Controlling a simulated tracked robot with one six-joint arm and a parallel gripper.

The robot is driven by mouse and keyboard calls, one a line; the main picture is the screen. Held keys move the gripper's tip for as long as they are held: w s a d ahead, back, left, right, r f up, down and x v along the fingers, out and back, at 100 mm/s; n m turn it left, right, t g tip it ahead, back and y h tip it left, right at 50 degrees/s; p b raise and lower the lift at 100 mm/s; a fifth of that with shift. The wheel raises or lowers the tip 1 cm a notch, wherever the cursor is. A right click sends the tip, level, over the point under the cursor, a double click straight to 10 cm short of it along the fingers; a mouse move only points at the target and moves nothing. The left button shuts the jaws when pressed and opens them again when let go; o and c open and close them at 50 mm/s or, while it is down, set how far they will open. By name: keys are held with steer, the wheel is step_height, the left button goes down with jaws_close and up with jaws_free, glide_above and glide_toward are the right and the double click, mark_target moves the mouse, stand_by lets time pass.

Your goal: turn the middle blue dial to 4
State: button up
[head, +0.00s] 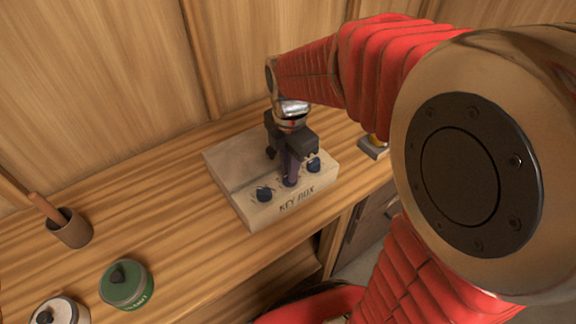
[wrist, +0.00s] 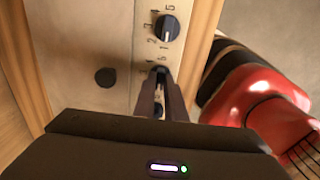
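The pale key box (head: 237,161) stands on the wooden bench with three blue dials along its lettered side. The left dial (head: 264,194) and right dial (head: 314,166) are clear of my gripper. The middle blue dial (head: 291,182) is directly below my gripper (head: 290,177). In the wrist view the two close-set fingers (wrist: 160,78) reach down to the middle dial (wrist: 160,70), one on each side, and appear shut on it. They hide its pointer and most of its numbers. One neighbouring dial (wrist: 167,27) shows numbers 1 to 5, its white mark near 1.
A black knob (wrist: 106,77) stands up from the box top. A brown cup with a stick (head: 70,230), a green tin (head: 127,287) and a white pot (head: 62,312) stand at the left. A small grey block (head: 373,148) is right of the box.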

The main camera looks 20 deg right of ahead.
jaws_close()
steer(key=shift+a, duration=0.25)
steer(key=shift+d, duration=0.2)
